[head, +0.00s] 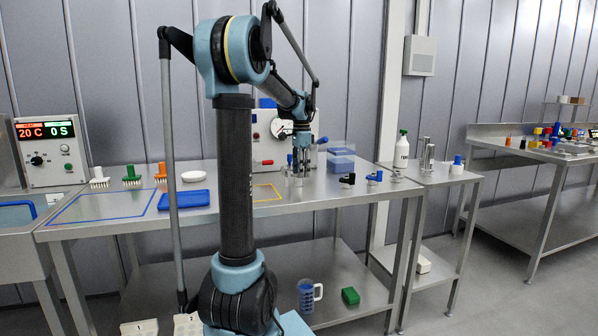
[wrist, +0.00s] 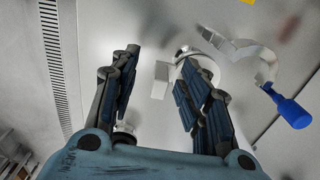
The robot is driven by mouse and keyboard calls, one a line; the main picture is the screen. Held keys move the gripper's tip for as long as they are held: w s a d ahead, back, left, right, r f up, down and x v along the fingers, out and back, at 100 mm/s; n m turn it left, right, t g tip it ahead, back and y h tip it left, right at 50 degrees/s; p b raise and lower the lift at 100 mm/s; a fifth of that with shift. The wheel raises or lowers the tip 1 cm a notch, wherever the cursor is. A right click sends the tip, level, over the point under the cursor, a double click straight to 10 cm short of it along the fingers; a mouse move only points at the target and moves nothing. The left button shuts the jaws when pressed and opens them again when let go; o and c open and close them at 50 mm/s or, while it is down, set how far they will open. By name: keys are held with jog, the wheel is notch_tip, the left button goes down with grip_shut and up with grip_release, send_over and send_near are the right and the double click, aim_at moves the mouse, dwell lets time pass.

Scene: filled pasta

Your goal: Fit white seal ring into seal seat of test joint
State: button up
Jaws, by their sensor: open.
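My gripper (head: 300,168) is over the right part of the steel table, its fingers low beside small metal parts whose details are too small to tell. In the wrist view my gripper (wrist: 158,62) is open, its two dark fingers apart. A metal round fitting (wrist: 184,51) shows beyond the right finger, partly hidden by it. A pale block (wrist: 161,80) shows between the fingers, not touching the left one. A curved metal clamp with a blue handle (wrist: 291,108) lies to the right. I cannot make out the white seal ring or the seal seat for certain in either view.
Black-handled (head: 347,180) and blue-handled (head: 375,176) valves stand right of the gripper. A gauge box (head: 268,135) is behind. The outlined area at the table's left is bare.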

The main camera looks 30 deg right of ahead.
jog(key=shift+r, duration=3.55)
jog(key=shift+r, duration=0.1)
